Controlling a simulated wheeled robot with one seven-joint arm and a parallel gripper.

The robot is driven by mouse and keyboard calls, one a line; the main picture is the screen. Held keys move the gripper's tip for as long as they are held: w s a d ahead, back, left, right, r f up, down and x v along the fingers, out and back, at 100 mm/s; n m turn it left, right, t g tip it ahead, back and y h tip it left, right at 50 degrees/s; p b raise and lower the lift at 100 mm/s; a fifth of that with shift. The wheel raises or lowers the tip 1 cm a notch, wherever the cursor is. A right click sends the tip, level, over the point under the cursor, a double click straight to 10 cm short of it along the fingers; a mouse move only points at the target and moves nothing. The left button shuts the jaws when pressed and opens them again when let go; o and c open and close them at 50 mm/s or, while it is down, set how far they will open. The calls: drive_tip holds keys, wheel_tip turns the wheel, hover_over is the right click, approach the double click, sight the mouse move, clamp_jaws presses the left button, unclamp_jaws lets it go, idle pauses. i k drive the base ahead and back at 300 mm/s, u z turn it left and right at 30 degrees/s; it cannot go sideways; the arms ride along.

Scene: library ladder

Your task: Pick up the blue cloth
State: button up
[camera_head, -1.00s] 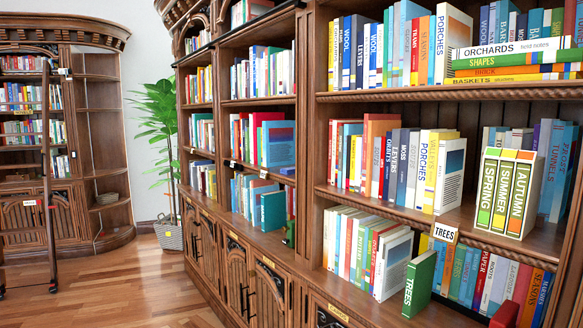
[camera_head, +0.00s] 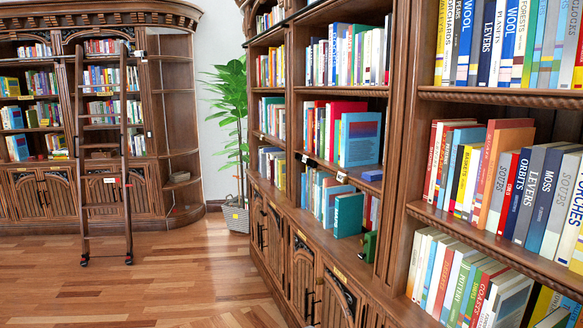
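A small flat blue item (camera_head: 372,175) lies at the front edge of the middle shelf in the bookcase section right of centre. It is beside a teal-blue book with a reddish cover patch. It may be the blue cloth, but it is too small to be sure. My gripper is not in view.
A tall wooden ladder (camera_head: 126,150) leans at the left bookcase (camera_head: 30,215). A potted plant (camera_head: 232,125) in a grey basket (camera_head: 236,217) stands in the corner. The right bookcase (camera_head: 405,220) is close. The wooden floor (camera_head: 160,275) between is clear.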

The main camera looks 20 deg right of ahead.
sight(374, 176)
drive_tip(key=u, duration=0.35)
drive_tip(key=i, duration=2.05)
drive_tip(key=z, duration=0.65)
drive_tip(key=i, duration=1.1)
drive_tip(key=z, duration=1)
